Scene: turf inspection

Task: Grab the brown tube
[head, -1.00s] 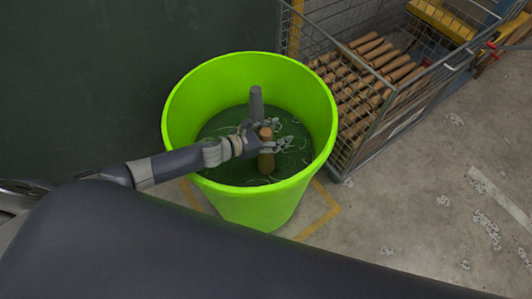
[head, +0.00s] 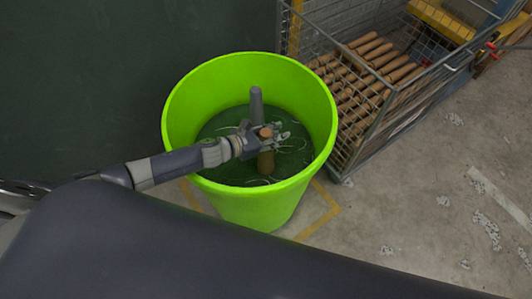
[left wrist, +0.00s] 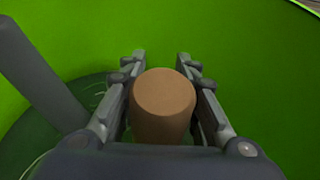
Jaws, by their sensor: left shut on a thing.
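The brown tube (head: 266,160) stands upright inside a bright green bin (head: 179,118). My left gripper (head: 272,142) reaches in over the bin's left rim and is shut on the tube near its upper part. In the left wrist view the brown tube's round top (left wrist: 164,95) sits between the two fingers of my left gripper (left wrist: 162,85). The tube's lower part is partly hidden in the head view by the gripper. My right gripper is not in view.
A grey post (head: 256,103) stands in the bin close behind the tube. A wire cage (head: 372,135) with several brown tubes (head: 365,70) stands right of the bin. Concrete floor (head: 420,220) is open at the lower right.

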